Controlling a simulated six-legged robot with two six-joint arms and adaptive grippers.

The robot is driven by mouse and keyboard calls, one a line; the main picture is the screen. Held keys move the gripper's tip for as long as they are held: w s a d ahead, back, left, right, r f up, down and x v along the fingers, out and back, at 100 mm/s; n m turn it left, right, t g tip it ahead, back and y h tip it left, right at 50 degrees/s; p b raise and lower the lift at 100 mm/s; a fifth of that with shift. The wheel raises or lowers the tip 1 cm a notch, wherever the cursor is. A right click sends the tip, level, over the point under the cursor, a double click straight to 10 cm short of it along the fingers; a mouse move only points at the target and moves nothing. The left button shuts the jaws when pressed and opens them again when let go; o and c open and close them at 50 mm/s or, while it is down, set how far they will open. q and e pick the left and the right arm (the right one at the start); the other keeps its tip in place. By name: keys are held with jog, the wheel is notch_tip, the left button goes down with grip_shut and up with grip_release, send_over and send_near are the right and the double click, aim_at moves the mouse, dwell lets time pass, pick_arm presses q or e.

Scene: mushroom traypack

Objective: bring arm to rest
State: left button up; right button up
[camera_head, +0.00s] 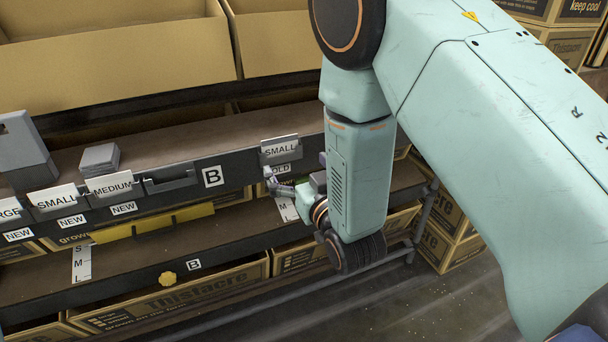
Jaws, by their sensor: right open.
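My right arm (480,120) is pale green, comes in from the right and bends down in front of the shelf rack (310,122). Its gripper (272,180) is small in the view and open. It is just below the white SMALL card (281,148) and in front of the OLD label, which it partly covers. Nothing shows between its fingers. I cannot tell whether it touches the shelf edge. My left gripper is not in view.
Cardboard boxes (180,296) marked Thistacre stand on the lower shelf. Large open boxes (120,55) are above. SMALL (52,199) and MEDIUM (110,186) cards hang at left. A yellow bar (150,224) lies along the shelf. The floor (400,310) at lower right is clear.

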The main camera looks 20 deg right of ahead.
aim_at(280, 142)
jog(key=shift+s+d, duration=0.1)
jog(key=shift+s, duration=1.85)
jog(key=shift+w, duration=0.1)
jog(key=w, duration=1.1)
jog(key=shift+w+a, duration=0.15)
jog(key=shift+a, duration=0.05)
jog(key=shift+w+r, duration=0.1)
jog(key=shift+w, duration=0.2)
jog(key=shift+s, duration=0.1)
